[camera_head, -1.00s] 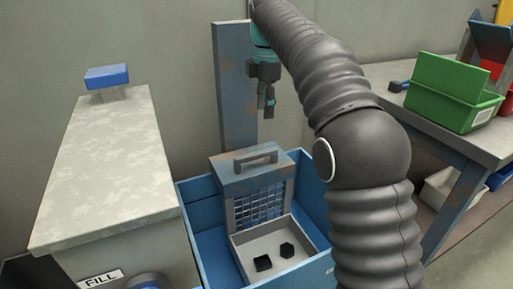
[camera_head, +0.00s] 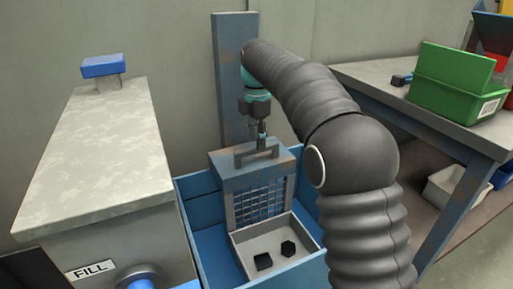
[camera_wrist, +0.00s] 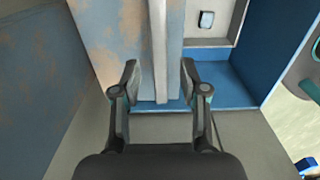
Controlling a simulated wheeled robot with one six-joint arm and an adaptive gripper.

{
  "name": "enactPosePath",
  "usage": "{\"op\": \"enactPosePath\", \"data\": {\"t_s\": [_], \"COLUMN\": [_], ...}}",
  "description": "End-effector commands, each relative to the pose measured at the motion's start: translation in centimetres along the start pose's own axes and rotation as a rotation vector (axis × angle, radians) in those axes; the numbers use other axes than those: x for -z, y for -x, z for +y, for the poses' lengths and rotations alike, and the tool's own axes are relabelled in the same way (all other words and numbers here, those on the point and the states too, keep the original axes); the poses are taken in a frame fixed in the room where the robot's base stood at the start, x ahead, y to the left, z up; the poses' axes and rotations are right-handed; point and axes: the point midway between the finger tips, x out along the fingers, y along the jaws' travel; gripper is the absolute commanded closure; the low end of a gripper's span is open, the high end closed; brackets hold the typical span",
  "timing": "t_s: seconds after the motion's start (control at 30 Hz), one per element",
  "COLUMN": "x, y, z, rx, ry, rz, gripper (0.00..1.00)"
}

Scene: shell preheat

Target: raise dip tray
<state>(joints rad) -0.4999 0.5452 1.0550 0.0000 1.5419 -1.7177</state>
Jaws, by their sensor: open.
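The dip tray has a rusty blue-grey upright (camera_head: 226,180) with a grey handle (camera_head: 244,153) on top, a mesh front and a shallow grey pan (camera_head: 238,247) at its foot. Two dark pieces (camera_head: 263,262) lie in the pan. The tray stands low inside a blue tank (camera_head: 202,187). My gripper (camera_head: 261,144) points down at the handle. In the wrist view its two fingers (camera_wrist: 160,75) are apart, with the handle bar (camera_wrist: 159,45) between them in the picture. I cannot tell whether either finger touches the bar.
A rusty blue post (camera_head: 232,75) rises behind the tank. A grey counter (camera_head: 100,150) with a blue-topped knob (camera_head: 101,67) and a FILL label (camera_head: 90,269) is at left. A workbench (camera_head: 380,85) with a green bin (camera_head: 450,100) is at right.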

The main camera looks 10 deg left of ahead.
Motion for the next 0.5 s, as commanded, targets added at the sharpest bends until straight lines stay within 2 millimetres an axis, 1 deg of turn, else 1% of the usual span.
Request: {"op": "enactPosePath", "data": {"t_s": [0.03, 0.2, 0.5], "x": [0.0, 0.0, 0.0], "y": [-0.8, -2.0, -2.3], "z": [0.0, 0.0, 0.0], "rx": [0.001, -0.001, -0.001], "ry": [0.000, 0.000, 0.000], "rz": [0.000, 0.000, 0.000], "gripper": [0.56, 0.56, 0.56]}}
